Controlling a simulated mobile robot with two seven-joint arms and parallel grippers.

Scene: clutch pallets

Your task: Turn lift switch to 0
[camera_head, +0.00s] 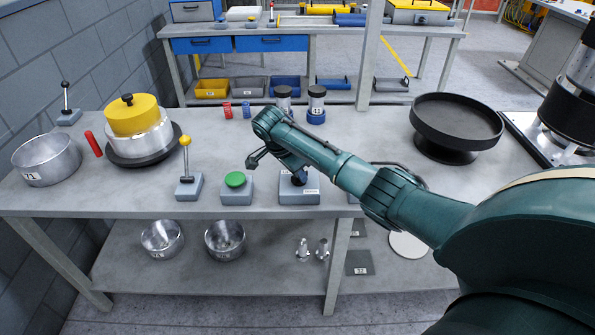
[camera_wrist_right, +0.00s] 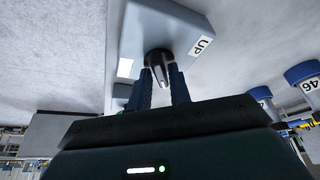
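The lift switch is a small grey box (camera_head: 299,196) with a dark knob on top, on the workbench right of a green button. In the right wrist view the box (camera_wrist_right: 190,22) carries an "UP" label, and its dark knob (camera_wrist_right: 158,66) sits between the fingers. My right gripper (camera_head: 297,176) reaches down over the switch; in the wrist view its two fingers (camera_wrist_right: 161,88) stand close together on both sides of the knob and look shut on it. The arm hides part of the switch. No 0 mark is readable. My left gripper is not in view.
A green button box (camera_head: 236,188) and a yellow-ball lever (camera_head: 187,178) stand left of the switch. Blue-based cylinders (camera_head: 316,104) stand behind it. A black round stand (camera_head: 455,125) is at the right. A yellow-topped part (camera_head: 133,116) and a metal bowl (camera_head: 46,160) are at the left.

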